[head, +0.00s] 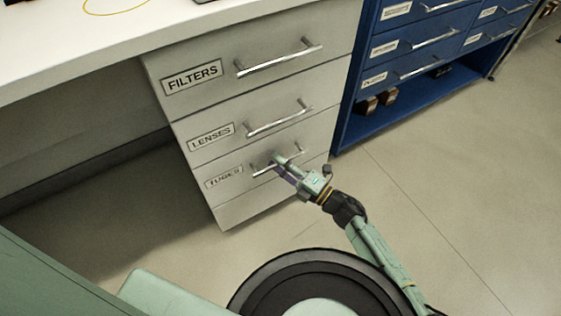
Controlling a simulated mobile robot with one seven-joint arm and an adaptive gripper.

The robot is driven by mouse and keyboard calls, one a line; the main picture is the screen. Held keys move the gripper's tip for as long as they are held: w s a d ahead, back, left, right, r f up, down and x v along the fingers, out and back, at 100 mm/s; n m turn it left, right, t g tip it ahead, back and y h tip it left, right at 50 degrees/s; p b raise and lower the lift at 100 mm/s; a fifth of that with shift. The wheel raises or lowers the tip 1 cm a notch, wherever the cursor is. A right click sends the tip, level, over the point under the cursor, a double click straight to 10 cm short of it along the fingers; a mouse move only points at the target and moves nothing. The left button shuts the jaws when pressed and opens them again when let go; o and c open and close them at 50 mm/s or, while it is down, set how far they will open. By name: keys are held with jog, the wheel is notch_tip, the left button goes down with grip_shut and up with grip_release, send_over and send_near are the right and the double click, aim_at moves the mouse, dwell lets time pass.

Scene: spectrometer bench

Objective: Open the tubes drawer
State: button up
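The tubes drawer (223,184) is the lowest of three labelled grey drawers under the bench. Its front looks flush with the drawers above, so it appears closed. Its metal bar handle (260,169) shows to the left of my gripper and again to its right. My gripper (276,163) is at the handle, with its fingertips over the bar's middle. The fingers are small and partly overlap the handle, so I cannot tell whether they are shut on it or only around it.
Above are the lenses drawer (211,136) and the filters drawer (192,77), each with a bar handle. A blue cabinet (398,47) stands close on the right, with brown items (370,105) on its open lower shelf. The floor (440,165) in front is clear.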

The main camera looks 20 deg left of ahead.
jog(key=shift+c, duration=0.5)
grip_shut()
